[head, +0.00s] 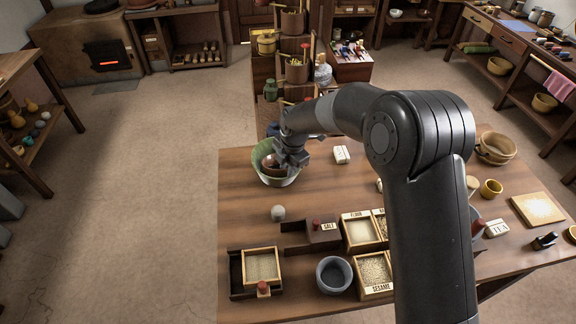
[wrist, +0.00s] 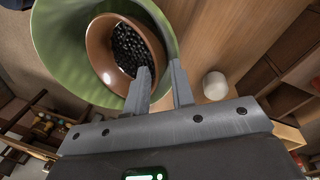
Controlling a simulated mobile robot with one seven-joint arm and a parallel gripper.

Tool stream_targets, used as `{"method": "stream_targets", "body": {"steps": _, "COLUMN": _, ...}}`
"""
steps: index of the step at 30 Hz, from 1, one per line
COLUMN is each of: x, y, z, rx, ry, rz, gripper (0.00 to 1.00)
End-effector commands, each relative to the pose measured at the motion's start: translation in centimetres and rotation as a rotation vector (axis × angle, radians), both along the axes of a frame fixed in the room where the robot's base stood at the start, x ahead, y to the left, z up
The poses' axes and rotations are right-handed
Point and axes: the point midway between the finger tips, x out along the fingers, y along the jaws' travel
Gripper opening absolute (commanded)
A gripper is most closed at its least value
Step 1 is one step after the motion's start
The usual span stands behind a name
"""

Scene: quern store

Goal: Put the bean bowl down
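The bean bowl (wrist: 96,48) is a small brown bowl holding dark beans (wrist: 129,50). It sits inside a larger green bowl (wrist: 58,62), and the head view also shows the brown bowl (head: 270,168) within the green bowl (head: 262,153). The green bowl is at the back left of the wooden table (head: 243,200). My gripper (wrist: 160,78) is at the bowls' right side, fingers apart. In the wrist view one finger overlaps the brown bowl's rim and the other is near the green rim's outer edge. Contact with either rim cannot be told.
A pale round object (head: 278,212) lies in front of the bowls. A salt box (head: 323,230), grain trays (head: 262,266) and a grey bowl (head: 334,274) stand nearer the front. A tiered stand (head: 262,68) rises behind the table. Bare wood lies left of the pale object.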

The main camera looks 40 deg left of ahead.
Motion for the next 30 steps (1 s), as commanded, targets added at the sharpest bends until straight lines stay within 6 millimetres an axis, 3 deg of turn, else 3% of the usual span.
{"method": "stream_targets", "body": {"steps": 1, "x": 0.0, "y": -0.3, "z": -0.8, "rx": -0.008, "ry": 0.004, "rz": -0.001, "gripper": 0.21}}
{"method": "stream_targets", "body": {"steps": 4, "x": 0.0, "y": -0.3, "z": -0.8, "rx": -0.009, "ry": 0.005, "rz": -0.002, "gripper": 0.27}}
{"method": "stream_targets", "body": {"steps": 14, "x": 0.1, "y": -0.3, "z": -0.2, "rx": -0.007, "ry": 0.001, "rz": 0.0, "gripper": 0.27}}
{"method": "stream_targets", "body": {"steps": 30, "x": -0.2, "y": -1.9, "z": 10.6, "rx": -0.003, "ry": 0.0, "rz": -0.002, "gripper": 0.27}}
